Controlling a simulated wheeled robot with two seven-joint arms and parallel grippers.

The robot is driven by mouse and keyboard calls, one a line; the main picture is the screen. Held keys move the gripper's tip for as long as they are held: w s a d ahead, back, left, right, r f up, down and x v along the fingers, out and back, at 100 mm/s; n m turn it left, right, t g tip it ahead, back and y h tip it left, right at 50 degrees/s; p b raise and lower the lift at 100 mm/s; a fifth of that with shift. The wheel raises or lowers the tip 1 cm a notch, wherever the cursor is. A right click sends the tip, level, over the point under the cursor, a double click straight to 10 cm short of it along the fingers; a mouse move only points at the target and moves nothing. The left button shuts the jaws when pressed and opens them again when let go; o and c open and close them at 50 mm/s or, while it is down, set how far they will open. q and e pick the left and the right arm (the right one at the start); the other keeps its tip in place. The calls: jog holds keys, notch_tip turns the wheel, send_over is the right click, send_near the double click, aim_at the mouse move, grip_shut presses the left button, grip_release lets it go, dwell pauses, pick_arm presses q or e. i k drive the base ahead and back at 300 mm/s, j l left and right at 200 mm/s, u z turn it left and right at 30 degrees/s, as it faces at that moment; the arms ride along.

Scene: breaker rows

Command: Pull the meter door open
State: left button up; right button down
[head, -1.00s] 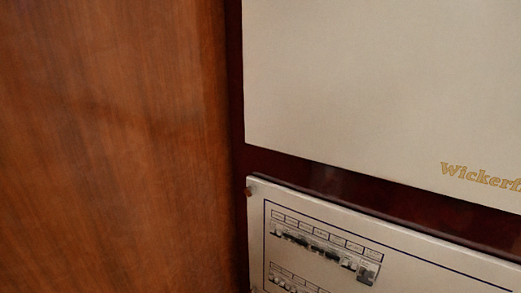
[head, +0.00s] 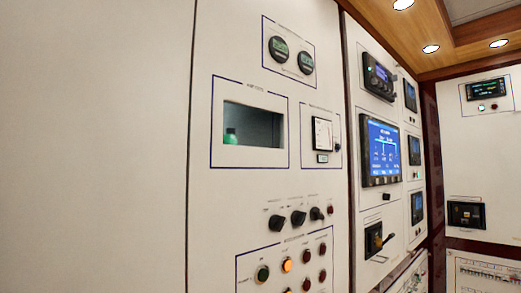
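A white panel (head: 215,215) fills the middle of the head view. It carries a dark rectangular window or opening (head: 253,137) inside a blue outline, with a green object (head: 230,136) at its lower left. I cannot tell whether this is the meter door or whether it is open. To its right is a small square white-faced meter (head: 322,133) in its own blue frame. No handle of a door can be made out for certain. Neither gripper is in view.
Black knobs (head: 298,218) and several coloured buttons (head: 287,265) sit low on the panel. A blue screen (head: 381,152) and a black lever switch (head: 375,240) are on the panel to the right. A plain pale panel (head: 95,140) fills the left.

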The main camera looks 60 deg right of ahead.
aim_at(283, 58)
jog(key=z, duration=2.1)
